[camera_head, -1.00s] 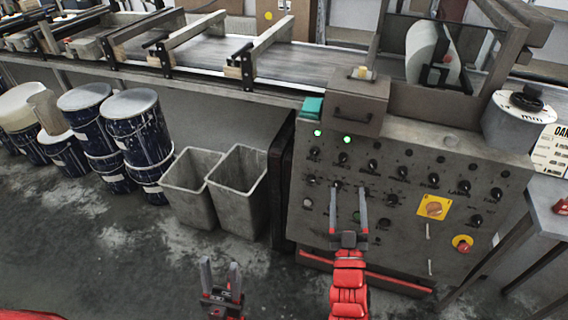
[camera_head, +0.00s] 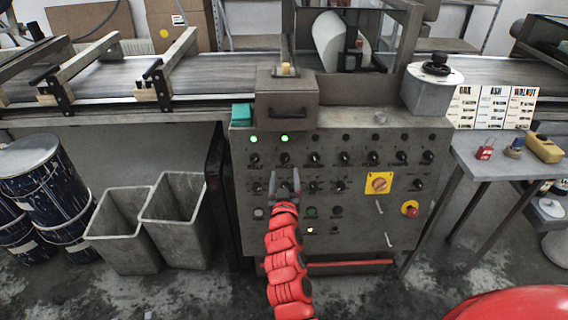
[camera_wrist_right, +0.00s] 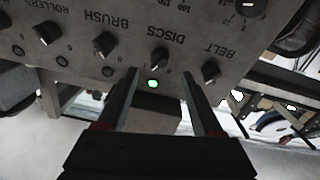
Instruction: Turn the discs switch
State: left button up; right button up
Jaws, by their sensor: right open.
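The discs switch (camera_head: 284,159) is a small black knob, second from the left in the upper row of the grey control panel (camera_head: 350,222). A lit green lamp (camera_head: 284,139) sits above it. In the right wrist view, upside down, the discs switch (camera_wrist_right: 160,58) shows by its DISCS label, between the BELT switch (camera_wrist_right: 210,70) and the BRUSH switch (camera_wrist_right: 104,43). My right gripper (camera_head: 285,178) is open and empty in front of the panel. In the wrist view its fingers (camera_wrist_right: 158,88) stand on either side below the knob, apparently not touching it. My left gripper is not in view.
A second green lamp (camera_head: 254,139) is lit. A yellow-backed rotary switch (camera_head: 379,183) and a red button (camera_head: 410,209) are on the panel's right. A side table (camera_head: 500,165) stands right; grey bins (camera_head: 175,225) and blue drums (camera_head: 45,180) stand left.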

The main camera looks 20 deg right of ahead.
aim_at(285, 162)
jog(key=b+x, duration=0.1)
jog(key=x, duration=0.5)
jog(key=shift+w, duration=0.1)
grip_shut()
